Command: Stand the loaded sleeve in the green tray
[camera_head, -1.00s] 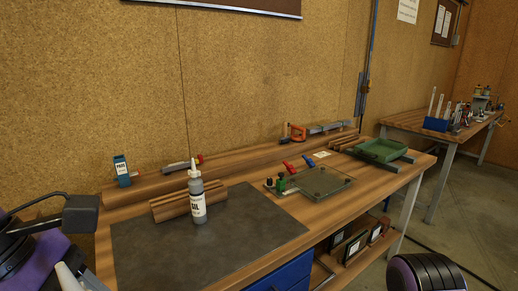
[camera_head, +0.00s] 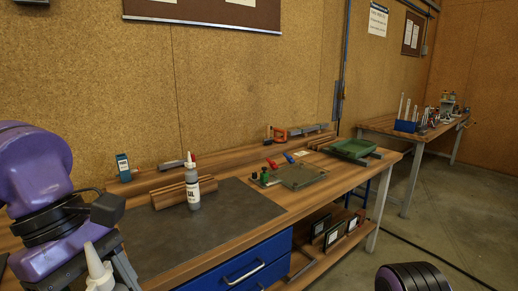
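The green tray (camera_head: 353,154) sits at the far right end of the wooden bench, shallow and apparently empty. I cannot identify a loaded sleeve. Several dark framed pieces (camera_head: 333,235) stand upright on the shelf under the bench. My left arm, purple and black, fills the lower left. A white cone-tipped thing (camera_head: 100,268) shows among its dark end parts at the bottom edge. The fingertips are cut off or hidden, so I cannot tell whether they hold it. Of my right arm only a black ribbed part shows at the bottom right; its gripper is out of view.
A grey bottle (camera_head: 193,190) stands before a grooved wooden block (camera_head: 166,196) on the dark mat (camera_head: 200,226). A flat greenish plate (camera_head: 303,175), small bottles and coloured-handled tools lie between mat and tray. Blue drawers (camera_head: 245,266) are below. A second table (camera_head: 378,125) stands behind right.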

